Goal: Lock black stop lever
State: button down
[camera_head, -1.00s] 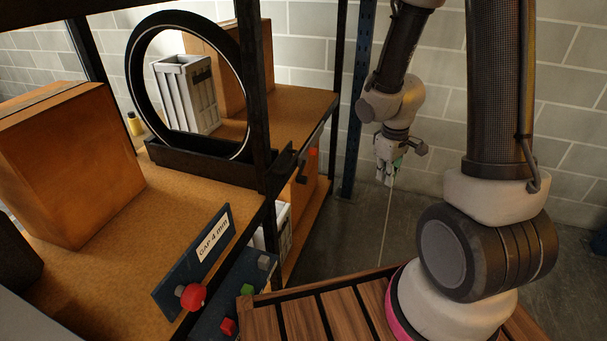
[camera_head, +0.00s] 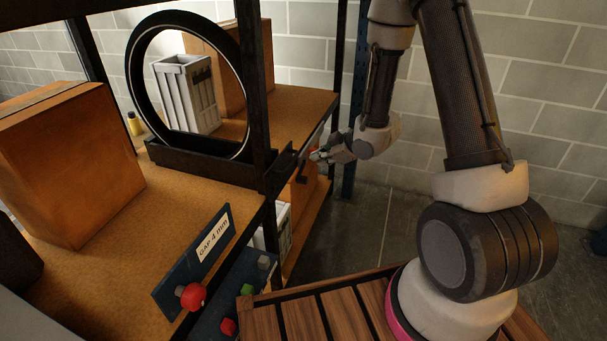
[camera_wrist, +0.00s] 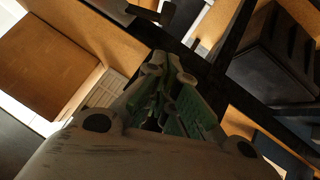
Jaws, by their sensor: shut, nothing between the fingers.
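The black stop lever (camera_head: 303,172) is a small dark handle on the front edge of the far shelf, just right of the black rack post. A dark handle-like piece (camera_wrist: 150,13), which looks like the same lever, shows at the top of the wrist view. My gripper (camera_head: 316,156) is beside the lever in the head view, its fingers pointing left toward the shelf edge. In the wrist view its fingertips (camera_wrist: 167,66) are close together and hold nothing; the dark piece is beyond them. I cannot tell whether the gripper touches the lever.
A black tyre (camera_head: 133,82) stands upright in a dark holder (camera_head: 205,166) on the shelf. The black rack post (camera_head: 254,90) rises close to my gripper. A blue gauge plate (camera_head: 180,272) and a red knob (camera_head: 192,296) are nearer. Open floor (camera_head: 345,235) lies right of the rack.

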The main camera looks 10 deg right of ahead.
jog(key=d+f+x, duration=0.2)
jog(key=x, duration=1.1)
jog(key=shift+s, duration=0.35)
jog(key=shift+f, duration=0.1)
